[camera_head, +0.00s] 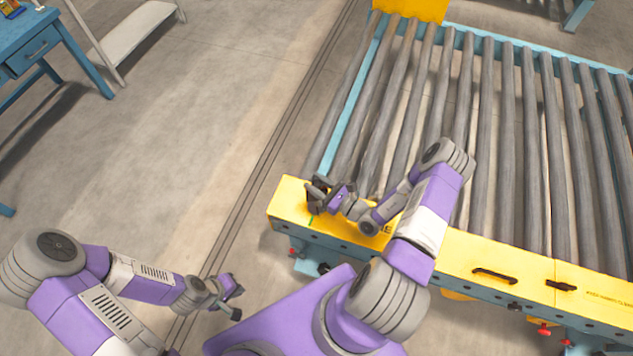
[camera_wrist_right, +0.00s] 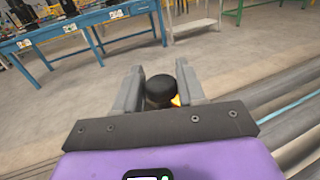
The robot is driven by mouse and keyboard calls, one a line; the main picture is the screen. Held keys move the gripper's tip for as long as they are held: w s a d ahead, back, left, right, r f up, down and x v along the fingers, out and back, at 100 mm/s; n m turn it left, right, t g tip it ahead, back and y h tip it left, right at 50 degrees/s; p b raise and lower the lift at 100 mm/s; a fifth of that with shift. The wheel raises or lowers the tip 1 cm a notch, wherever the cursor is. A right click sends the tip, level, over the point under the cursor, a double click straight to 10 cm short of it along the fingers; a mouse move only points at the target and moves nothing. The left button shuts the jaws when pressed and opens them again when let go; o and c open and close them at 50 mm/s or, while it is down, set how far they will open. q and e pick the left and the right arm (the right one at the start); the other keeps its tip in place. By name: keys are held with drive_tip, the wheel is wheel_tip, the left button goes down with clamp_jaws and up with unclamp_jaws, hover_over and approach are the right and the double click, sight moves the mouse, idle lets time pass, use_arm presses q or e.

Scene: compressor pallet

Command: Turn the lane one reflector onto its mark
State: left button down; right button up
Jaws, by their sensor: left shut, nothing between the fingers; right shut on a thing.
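The lane one reflector shows as a small dark round-topped piece (camera_wrist_right: 160,92) with a bit of orange in the right wrist view. It stands at the left end of the yellow conveyor rail (camera_head: 290,205), near a short green mark (camera_head: 311,219). My right gripper (camera_head: 318,190) is over that rail end and shut on the reflector; its two fingers (camera_wrist_right: 160,95) flank the piece. In the head view the gripper hides most of the reflector, and I cannot tell which way it faces. My left gripper (camera_head: 233,298) is shut and empty, above the floor left of the rail.
The roller conveyor (camera_head: 480,130) fills the right side, with black handles (camera_head: 494,275) on its yellow rail and red buttons (camera_head: 544,331) below. A blue table (camera_head: 35,45) and a pale bench (camera_head: 130,35) stand at upper left. The floor between is clear.

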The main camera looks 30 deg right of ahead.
drive_tip(key=m+t+h+p, duration=0.1)
drive_tip(key=m+h+p, duration=0.2)
drive_tip(key=h, duration=0.2)
drive_tip(key=shift+r+m+p, duration=0.1)
drive_tip(key=shift+m+p, duration=0.2)
drive_tip(key=shift+m+h+p, duration=0.9)
drive_tip(key=shift+h+p, duration=0.05)
drive_tip(key=shift+h, duration=0.65)
drive_tip(key=o, duration=0.9)
drive_tip(key=s+p, duration=0.1)
drive_tip(key=s, duration=0.6)
drive_tip(key=shift+s+a, duration=0.25)
drive_tip(key=shift+s, duration=0.1)
